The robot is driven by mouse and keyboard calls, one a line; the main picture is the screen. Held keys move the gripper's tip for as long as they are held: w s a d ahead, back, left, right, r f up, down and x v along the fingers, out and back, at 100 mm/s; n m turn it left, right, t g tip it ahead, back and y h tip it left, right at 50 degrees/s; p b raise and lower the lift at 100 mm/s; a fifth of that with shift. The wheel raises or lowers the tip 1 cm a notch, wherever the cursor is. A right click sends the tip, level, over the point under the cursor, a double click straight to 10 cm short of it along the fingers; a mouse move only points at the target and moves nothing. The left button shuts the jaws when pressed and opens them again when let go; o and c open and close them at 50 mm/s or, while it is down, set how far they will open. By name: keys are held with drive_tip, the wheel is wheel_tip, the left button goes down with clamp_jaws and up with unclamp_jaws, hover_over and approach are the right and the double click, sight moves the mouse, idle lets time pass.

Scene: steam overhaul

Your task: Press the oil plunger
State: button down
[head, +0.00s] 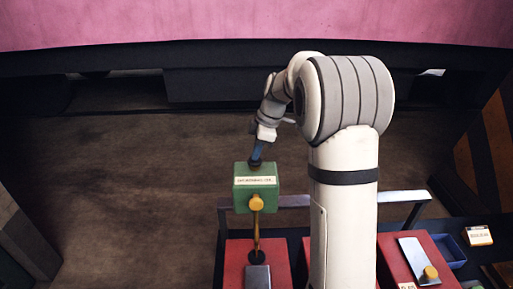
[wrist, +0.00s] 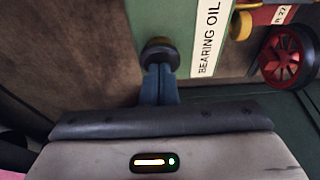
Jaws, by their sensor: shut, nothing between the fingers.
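The oil box (head: 243,194) is green with a white label; the label reads BEARING OIL in the wrist view (wrist: 180,20). A dark round plunger cap (head: 254,164) shows on its far side, also in the wrist view (wrist: 160,51). My gripper (head: 257,153) is above the cap. In the wrist view my gripper (wrist: 160,68) is shut and empty, its blue fingertips at the cap and seeming to touch it. I cannot tell how far the plunger is pressed in.
A yellow knob (head: 257,202) with a brass rod sits at the box's near side. A grey rail (head: 400,196) runs behind red units (head: 395,262). A blue tray (head: 450,250) and small labelled box (head: 479,236) are at right. A red wheel (wrist: 282,62) shows in the wrist view.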

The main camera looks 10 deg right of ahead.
drive_tip(key=shift+s+f, duration=0.1)
drive_tip(key=shift+f, duration=0.2)
drive_tip(key=shift+r+p, duration=0.35)
drive_tip(key=shift+r, duration=0.2)
wheel_tip(320, 180, up, 4)
drive_tip(key=shift+f+p, duration=0.2)
drive_tip(key=shift+p, duration=0.75)
drive_tip(key=b+v, duration=0.2)
drive_tip(key=v, duration=0.8)
drive_tip(key=s+a+f+m+t+h, duration=0.1)
drive_tip(key=s+f+m, duration=0.2)
drive_tip(key=s, duration=0.7)
drive_tip(key=s+a+f+m+h, duration=0.1)
drive_tip(key=s+f+m, duration=0.3)
drive_tip(key=s+m, duration=0.3)
drive_tip(key=s+a+f+m+t+h+b, duration=0.1)
drive_tip(key=s+f+m, duration=0.2)
drive_tip(key=s, duration=0.9)
drive_tip(key=m, duration=0.2)
drive_tip(key=shift+s+a+f+m+t, duration=0.2)
drive_tip(key=shift+s+a+m+t, duration=0.1)
drive_tip(key=shift+s+m, duration=0.1)
